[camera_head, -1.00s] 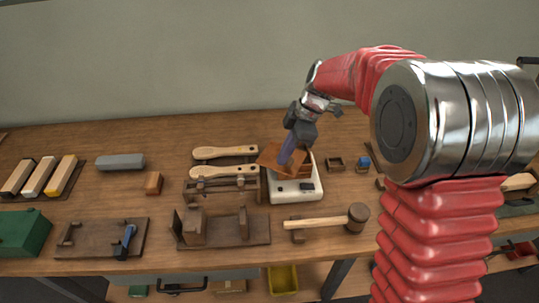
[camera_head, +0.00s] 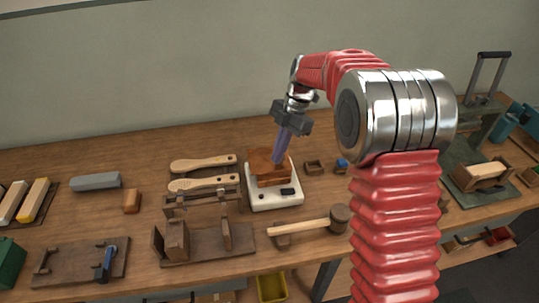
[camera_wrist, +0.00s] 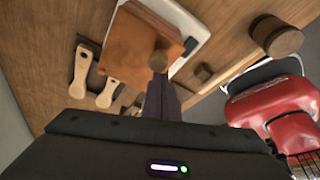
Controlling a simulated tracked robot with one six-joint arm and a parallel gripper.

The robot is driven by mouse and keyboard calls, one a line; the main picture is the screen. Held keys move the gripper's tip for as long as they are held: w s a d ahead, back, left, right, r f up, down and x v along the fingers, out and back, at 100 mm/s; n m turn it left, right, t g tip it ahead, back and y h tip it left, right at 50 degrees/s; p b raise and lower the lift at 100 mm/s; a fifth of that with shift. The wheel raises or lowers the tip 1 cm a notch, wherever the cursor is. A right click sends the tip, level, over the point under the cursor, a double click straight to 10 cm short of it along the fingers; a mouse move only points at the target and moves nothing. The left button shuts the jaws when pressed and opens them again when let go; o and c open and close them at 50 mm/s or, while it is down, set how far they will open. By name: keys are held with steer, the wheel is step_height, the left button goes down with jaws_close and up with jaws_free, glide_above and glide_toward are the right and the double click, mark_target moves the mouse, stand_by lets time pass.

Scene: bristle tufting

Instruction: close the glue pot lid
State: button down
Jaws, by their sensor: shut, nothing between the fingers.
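The glue pot (camera_head: 271,181) is a brown, square box on a white base unit with dark controls. Its brown lid (camera_head: 262,157) lies over the top of the pot and looks about level; I cannot tell whether a small gap remains at the edge. In the wrist view the lid (camera_wrist: 135,45) fills the upper middle, with a round knob (camera_wrist: 159,61) near its edge. My gripper (camera_head: 278,160) points down with its purple fingers shut and empty, its tips at the lid. The tips (camera_wrist: 158,78) show beside the knob and hide part of the lid's edge.
The white base (camera_head: 290,201) stands on the wooden bench. Two wooden paddles (camera_head: 203,163) and a dark wooden rack (camera_head: 203,200) are left of it. A mallet (camera_head: 312,225) lies in front. Small wooden boxes (camera_head: 314,167) stand to the right.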

stand_by(0.3)
steer(key=shift+a, duration=0.1)
steer(key=shift+s+a+r, duration=0.15)
steer(key=shift+s+a, duration=0.2)
steer(key=shift+a, duration=0.05)
step_height(320, 180, up, 10)
steer(key=shift+w+d+f, duration=0.2)
steer(key=shift+d, duration=0.1)
stand_by(0.6)
